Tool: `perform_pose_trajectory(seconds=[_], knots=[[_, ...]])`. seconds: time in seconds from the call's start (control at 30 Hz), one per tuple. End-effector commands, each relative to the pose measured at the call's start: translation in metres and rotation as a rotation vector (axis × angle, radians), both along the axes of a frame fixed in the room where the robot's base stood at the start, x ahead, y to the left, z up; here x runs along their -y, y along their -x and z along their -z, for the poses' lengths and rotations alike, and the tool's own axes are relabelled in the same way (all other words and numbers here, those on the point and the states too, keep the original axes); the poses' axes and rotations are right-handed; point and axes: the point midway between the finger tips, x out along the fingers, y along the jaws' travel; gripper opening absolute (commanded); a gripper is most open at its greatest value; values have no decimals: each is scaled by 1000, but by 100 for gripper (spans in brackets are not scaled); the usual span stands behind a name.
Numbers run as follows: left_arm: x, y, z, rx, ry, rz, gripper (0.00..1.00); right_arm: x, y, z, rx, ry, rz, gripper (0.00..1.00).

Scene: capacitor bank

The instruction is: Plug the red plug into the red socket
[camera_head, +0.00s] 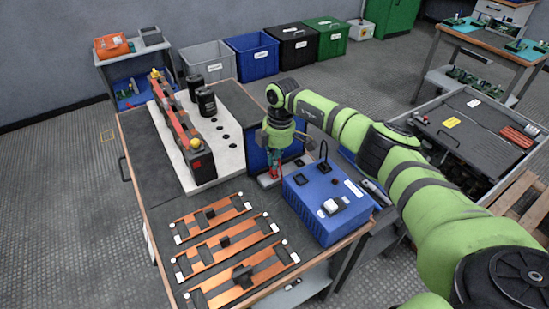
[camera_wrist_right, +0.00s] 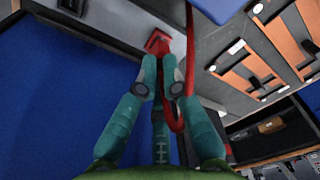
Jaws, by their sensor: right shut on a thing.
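A red cable (camera_wrist_right: 190,45) runs down past the right finger and loops back under the gripper. The red socket (camera_wrist_right: 157,40) is a square red piece on a grey surface just beyond the fingertips. The plug is close to the socket; whether they touch is hidden. My left gripper is not in view.
The blue box (camera_head: 318,212) stands right of the gripper on the workbench (camera_head: 160,200). A white panel (camera_head: 229,150) with black capacitors (camera_head: 206,102) lies to the left. Copper bar frames (camera_head: 212,216) lie in front. Blue, black and green bins stand behind the bench.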

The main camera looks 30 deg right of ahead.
Motion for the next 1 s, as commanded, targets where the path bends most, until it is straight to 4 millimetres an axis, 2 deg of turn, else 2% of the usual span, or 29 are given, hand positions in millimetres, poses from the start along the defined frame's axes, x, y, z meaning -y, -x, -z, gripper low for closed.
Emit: perform_pose_trajectory(seconds=[0.93, 0.97, 1.0], knots=[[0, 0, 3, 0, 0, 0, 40, 0, 0, 9, 0, 0, 1, 0], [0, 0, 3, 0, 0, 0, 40, 0, 0, 9, 0, 0, 1, 20], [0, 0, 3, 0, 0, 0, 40, 0, 0, 9, 0, 0, 1, 36]])
